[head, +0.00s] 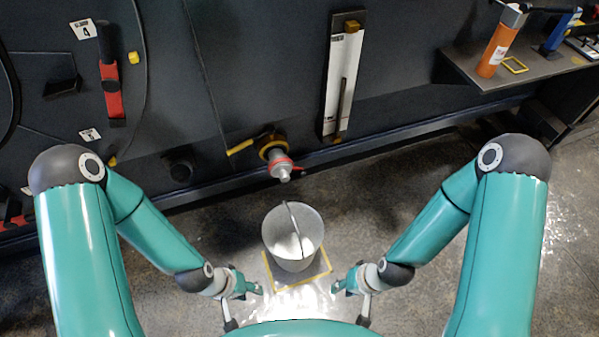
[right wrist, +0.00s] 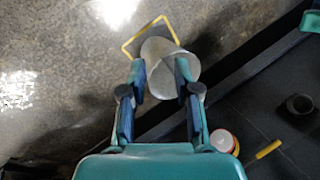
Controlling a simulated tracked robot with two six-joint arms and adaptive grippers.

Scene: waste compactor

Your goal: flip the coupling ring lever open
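The coupling on the dark machine wall has a yellow ring (head: 271,147) with a yellow lever (head: 243,146) sticking out to its left. A red band and a grey spout (head: 283,173) are at its lower end. In the right wrist view the lever (right wrist: 268,149) and the coupling (right wrist: 222,141) are at the lower right. My left gripper (head: 252,287) is low, left of the bucket, empty and apparently open. My right gripper (head: 343,285) is low, right of the bucket. Its fingers (right wrist: 161,82) are open and empty. Both grippers are well away from the lever.
A grey bucket (head: 293,262) with a raised handle stands on the floor at a yellow outline (head: 300,280), below the spout. A red handle (head: 110,90) and a long slotted panel (head: 326,120) are on the wall. A shelf (head: 535,68) at right carries an orange bottle (head: 497,52).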

